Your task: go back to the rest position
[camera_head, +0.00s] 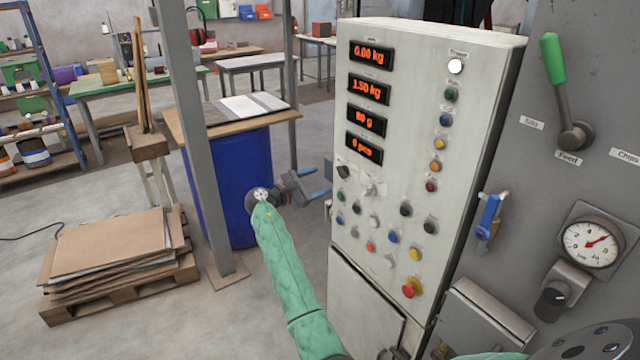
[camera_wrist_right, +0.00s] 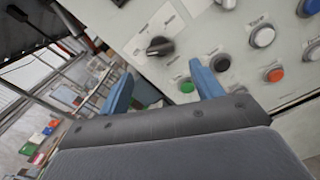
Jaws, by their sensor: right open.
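My right gripper (camera_head: 319,183) is open and empty in the head view, at the end of the green-sleeved arm. It is left of the light grey control cabinet (camera_head: 400,150), between it and the blue drum. In the right wrist view, the two blue fingers of the right gripper (camera_wrist_right: 162,82) stand apart with nothing between them. Behind them is the cabinet face, with a black selector knob (camera_wrist_right: 160,46) and a green button (camera_wrist_right: 187,86). Whether the fingers touch the cabinet cannot be told, but a gap seems to show. My left gripper is not in view.
A blue drum (camera_head: 235,180) with a board on top stands behind a grey post (camera_head: 188,130). A pallet (camera_head: 80,308) carries flat cardboard at left. On the right are a green-handled lever (camera_head: 553,60), a blue handle (camera_head: 489,217) and a dial gauge (camera_head: 590,243).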

